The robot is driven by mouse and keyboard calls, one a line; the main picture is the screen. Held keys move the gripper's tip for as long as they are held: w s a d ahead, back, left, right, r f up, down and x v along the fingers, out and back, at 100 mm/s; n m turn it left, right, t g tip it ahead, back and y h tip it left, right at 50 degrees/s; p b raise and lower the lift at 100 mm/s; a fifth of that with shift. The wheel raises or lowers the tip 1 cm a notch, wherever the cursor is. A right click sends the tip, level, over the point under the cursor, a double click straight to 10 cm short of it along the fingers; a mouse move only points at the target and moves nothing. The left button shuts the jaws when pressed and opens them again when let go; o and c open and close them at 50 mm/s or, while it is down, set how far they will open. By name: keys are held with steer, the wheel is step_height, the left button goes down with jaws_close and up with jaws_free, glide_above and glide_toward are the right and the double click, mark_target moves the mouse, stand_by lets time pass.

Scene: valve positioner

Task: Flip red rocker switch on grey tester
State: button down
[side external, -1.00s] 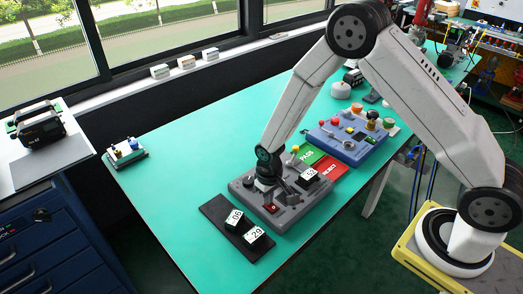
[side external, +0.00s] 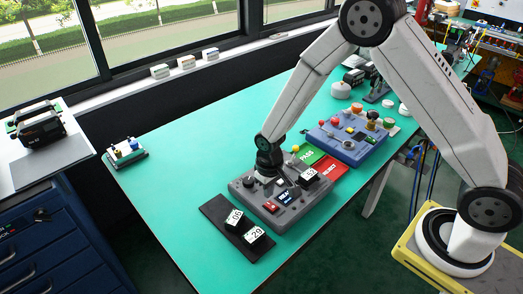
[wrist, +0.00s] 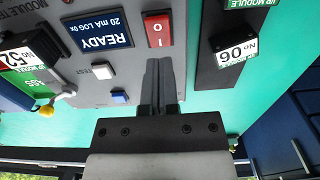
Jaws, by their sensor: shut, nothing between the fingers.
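The grey tester (side external: 262,199) lies on the green bench. Its red rocker switch (side external: 270,208) sits near the front left of its top, and in the wrist view the switch (wrist: 158,30) shows I and O marks. The tester's blue display (wrist: 98,28) is lit and reads READY and 20 mA LOG. My gripper (wrist: 161,62) is shut and empty. Its fingers point toward the rocker and end short of it in the wrist view. In the side view my gripper (side external: 268,178) is above the back of the tester, fingertips hard to make out.
A black strip (side external: 213,210) holds modules 06 (side external: 236,216) and 29 (side external: 254,236) left of the tester. Module 52 (side external: 309,174) sits at the tester's right. Green PASS (side external: 308,155) and red REJECT (side external: 332,168) mats and a blue panel (side external: 345,152) lie beyond.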

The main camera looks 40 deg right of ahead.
mark_target(271, 204)
steer(key=shift+r, duration=1.85)
steer(key=s+d+r+t, duration=0.2)
steer(key=s+d+r, duration=0.4)
steer(key=s+r, duration=0.5)
steer(key=shift+s+t, duration=0.3)
steer(key=shift+s, duration=0.65)
steer(key=shift+d, duration=0.1)
